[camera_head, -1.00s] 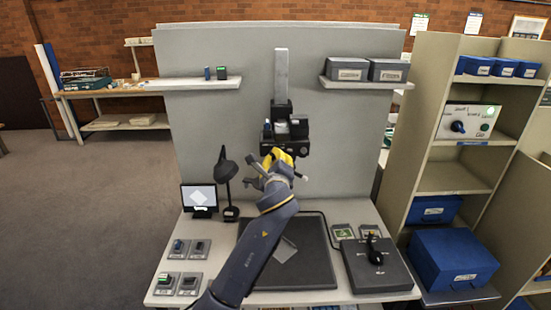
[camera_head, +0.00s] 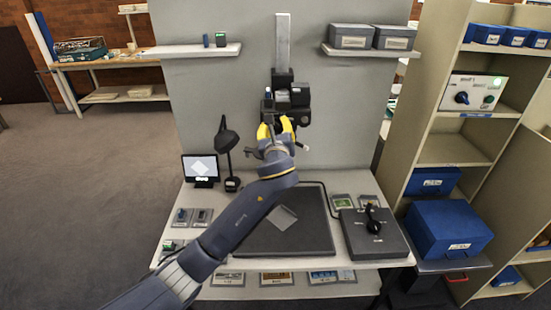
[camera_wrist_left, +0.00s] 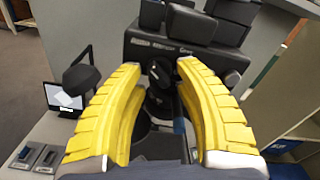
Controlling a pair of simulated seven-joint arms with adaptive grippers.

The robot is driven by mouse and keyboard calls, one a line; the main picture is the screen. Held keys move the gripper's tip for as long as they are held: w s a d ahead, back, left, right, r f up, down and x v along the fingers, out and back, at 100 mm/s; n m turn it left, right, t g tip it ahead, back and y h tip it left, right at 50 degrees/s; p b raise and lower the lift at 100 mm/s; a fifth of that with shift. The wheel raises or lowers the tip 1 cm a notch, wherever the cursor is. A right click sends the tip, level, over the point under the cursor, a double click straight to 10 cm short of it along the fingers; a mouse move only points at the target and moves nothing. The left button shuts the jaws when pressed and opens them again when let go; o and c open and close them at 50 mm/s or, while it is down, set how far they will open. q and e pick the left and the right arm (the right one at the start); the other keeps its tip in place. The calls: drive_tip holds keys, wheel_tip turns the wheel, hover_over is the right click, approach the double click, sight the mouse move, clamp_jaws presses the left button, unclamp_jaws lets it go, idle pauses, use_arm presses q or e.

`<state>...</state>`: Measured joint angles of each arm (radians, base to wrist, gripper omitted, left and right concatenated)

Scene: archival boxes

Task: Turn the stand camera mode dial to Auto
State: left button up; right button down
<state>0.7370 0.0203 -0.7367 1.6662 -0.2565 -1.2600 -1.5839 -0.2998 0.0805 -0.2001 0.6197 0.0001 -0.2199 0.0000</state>
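The stand camera (camera_head: 292,101) is a black body mounted on a grey vertical column (camera_head: 282,45) in front of the grey panel. My left gripper (camera_head: 276,127), with yellow fingers, is just below and in front of it. In the left wrist view the fingers (camera_wrist_left: 159,68) are spread apart, with the dark underside of the camera (camera_wrist_left: 185,50) beyond their tips. Dark parts of the stand show between them, and nothing is clearly gripped. I cannot make out the mode dial or its setting. My right gripper is in neither view.
Below lies a dark mat (camera_head: 310,235) on the worktable. A black desk lamp (camera_head: 227,140) and a small screen (camera_head: 201,168) stand left. A grey box with a black knob (camera_head: 372,225) is right. Shelves (camera_head: 190,52) flank the column, and a beige rack (camera_head: 455,150) stands far right.

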use_arm(q)
drive_tip(key=s+m, duration=1)
drive_tip(key=s, duration=0.7)
drive_tip(key=shift+s+m, duration=0.2)
drive_tip(key=shift+m, duration=0.2)
drive_tip(key=shift+a, duration=0.1)
